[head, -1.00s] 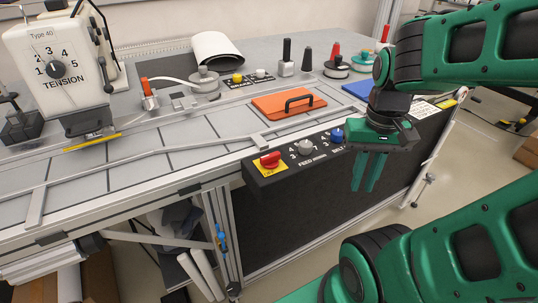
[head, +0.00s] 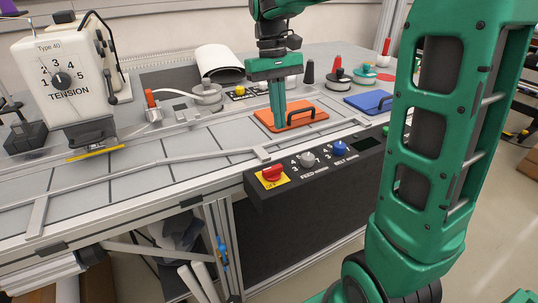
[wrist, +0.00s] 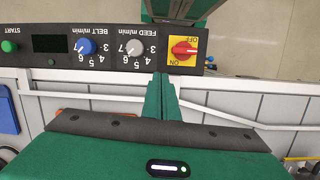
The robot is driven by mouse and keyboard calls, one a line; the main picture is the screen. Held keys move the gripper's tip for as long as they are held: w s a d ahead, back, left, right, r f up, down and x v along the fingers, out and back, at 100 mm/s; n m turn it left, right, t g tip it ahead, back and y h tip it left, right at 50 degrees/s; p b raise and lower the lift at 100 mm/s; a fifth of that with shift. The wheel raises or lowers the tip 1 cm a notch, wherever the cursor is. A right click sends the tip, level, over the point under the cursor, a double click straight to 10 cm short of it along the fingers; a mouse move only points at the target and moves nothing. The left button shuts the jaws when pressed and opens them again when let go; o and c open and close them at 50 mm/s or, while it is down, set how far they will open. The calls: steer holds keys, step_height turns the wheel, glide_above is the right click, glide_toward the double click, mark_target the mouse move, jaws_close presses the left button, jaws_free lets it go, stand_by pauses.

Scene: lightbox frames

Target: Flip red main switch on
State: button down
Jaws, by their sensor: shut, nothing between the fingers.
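The red main switch (head: 272,172) is a rotary knob on a yellow plate at the left end of the black control panel (head: 262,194). In the wrist view the switch (wrist: 184,49) shows upside down, with OFF and ON lettering; its handle lies across the plate, and I cannot tell firmly which mark it is set to. My gripper (head: 279,122) is shut and empty, pointing down above the table, in front of the orange plate in the head view. In the wrist view my gripper (wrist: 160,76) has its fingertips just beside the switch plate in the picture, apart from it.
A grey feed knob (head: 307,159) and a blue belt knob (head: 341,148) sit right of the switch, with a green start button (wrist: 9,46) beyond. The orange plate (head: 305,121) has a raised black handle. A metal rail runs along the table behind the panel.

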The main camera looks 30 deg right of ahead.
mark_target(272, 172)
steer(key=shift+n, duration=0.5)
steer(key=w+a, duration=0.3)
steer(key=shift+w+a+r, duration=0.2)
steer(key=shift+w+a, duration=0.15)
steer(key=shift+w, duration=0.05)
steer(key=shift+f, duration=0.1)
steer(key=x, duration=0.9)
steer(key=shift+s+f, duration=0.1)
steer(key=shift+s, duration=0.15)
steer(key=s, duration=0.3)
steer(key=shift+f, duration=0.25)
steer(key=shift+s, duration=0.55)
steer(key=shift+d, duration=0.2)
